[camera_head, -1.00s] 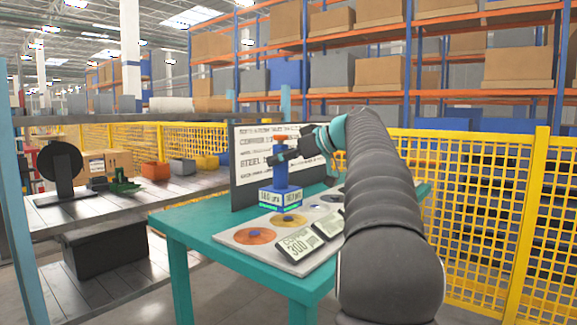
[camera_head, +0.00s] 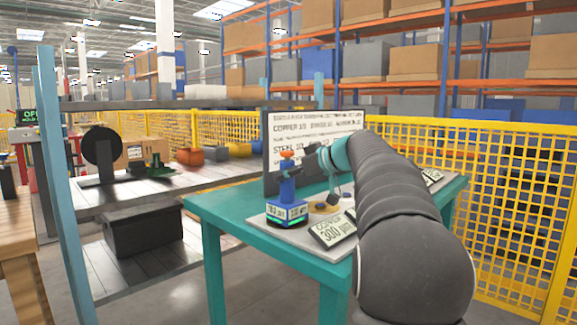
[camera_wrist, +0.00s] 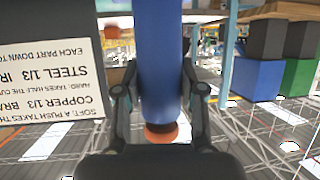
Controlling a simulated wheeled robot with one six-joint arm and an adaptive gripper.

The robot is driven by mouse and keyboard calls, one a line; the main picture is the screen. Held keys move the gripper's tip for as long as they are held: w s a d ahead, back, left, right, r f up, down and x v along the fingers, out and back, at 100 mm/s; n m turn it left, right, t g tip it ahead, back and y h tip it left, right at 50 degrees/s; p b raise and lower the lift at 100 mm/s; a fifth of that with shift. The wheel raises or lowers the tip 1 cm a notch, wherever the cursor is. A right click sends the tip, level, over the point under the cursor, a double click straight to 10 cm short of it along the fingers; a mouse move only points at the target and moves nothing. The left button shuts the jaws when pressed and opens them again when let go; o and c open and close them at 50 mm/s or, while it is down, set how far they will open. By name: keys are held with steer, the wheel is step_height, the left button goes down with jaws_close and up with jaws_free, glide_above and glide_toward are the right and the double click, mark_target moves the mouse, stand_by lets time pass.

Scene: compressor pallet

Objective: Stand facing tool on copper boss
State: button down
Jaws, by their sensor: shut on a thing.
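The tool looks upright at the left end of the grey panel (camera_head: 257,221), behind the copper sign (camera_head: 333,230). Its base covers the place of the copper boss, which is hidden. I cannot tell whether the base touches it. A brass-coloured disc (camera_head: 323,208) shows to the right.
The panel lies on a teal table (camera_head: 225,208). A text board (camera_head: 285,128) stands behind the tool. A shelf (camera_head: 130,190) with a black reel (camera_head: 102,150) and several bins is at left. Yellow mesh fencing (camera_head: 510,190) runs at right.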

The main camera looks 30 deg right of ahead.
steer(key=shift+f, duration=0.15)
stand_by(0.3)
steer(key=c, duration=0.7)
jaws_free()
steer(key=shift+f, duration=0.1)
steer(key=shift+r, duration=0.25)
steer(key=shift+s+d, duration=0.2)
steer(key=shift+s, duration=0.15)
steer(key=v, duration=1.1)
steer(key=shift+s+d+b, duration=0.1)
steer(key=shift+b, duration=0.25)
